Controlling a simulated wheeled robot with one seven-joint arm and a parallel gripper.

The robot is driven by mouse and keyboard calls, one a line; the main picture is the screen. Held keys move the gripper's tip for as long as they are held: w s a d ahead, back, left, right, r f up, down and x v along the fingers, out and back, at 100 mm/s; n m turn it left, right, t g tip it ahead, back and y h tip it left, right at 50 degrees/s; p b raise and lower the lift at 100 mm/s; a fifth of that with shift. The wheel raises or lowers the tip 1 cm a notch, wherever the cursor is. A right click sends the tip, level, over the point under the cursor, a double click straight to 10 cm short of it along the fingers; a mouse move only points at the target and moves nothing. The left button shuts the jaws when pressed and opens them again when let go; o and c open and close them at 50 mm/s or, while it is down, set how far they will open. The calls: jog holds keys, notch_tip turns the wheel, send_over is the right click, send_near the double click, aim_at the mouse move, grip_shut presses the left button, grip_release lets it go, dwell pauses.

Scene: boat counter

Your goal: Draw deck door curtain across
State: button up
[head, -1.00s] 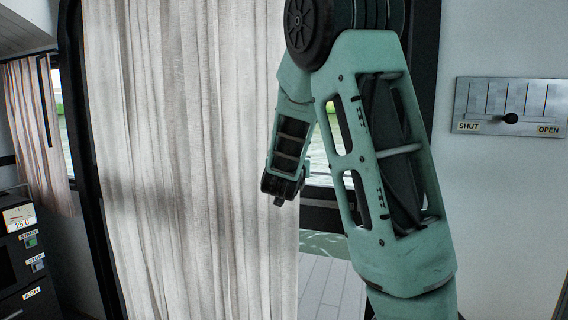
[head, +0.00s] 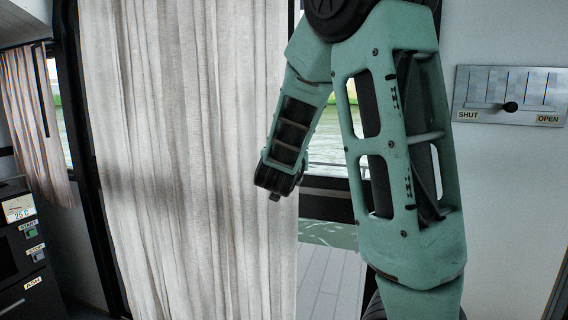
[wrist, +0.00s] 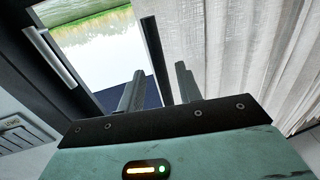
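The deck door curtain (head: 180,150) is pale, pleated cloth hanging over the left and middle of the doorway. Its right edge is near my arm's dark end. Right of that edge, water and deck show through the opening. In the wrist view the curtain (wrist: 235,50) fills the right side, and a dark upright bar (wrist: 154,55) runs along its edge. My gripper (wrist: 158,88) has its two fingers apart, with the bar seen between them. Whether the fingers touch the bar or cloth I cannot tell. In the head view the fingers are not clearly visible.
A wall panel (head: 510,95) with a black knob and SHUT and OPEN labels is at the right. A striped curtain (head: 35,125) hangs at a window on the left, above a dark appliance (head: 22,240). Pale deck boards (head: 325,285) show through the opening.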

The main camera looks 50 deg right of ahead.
jog(key=b+v, duration=0.5)
jog(key=v, duration=0.8)
jog(key=shift+b, duration=0.3)
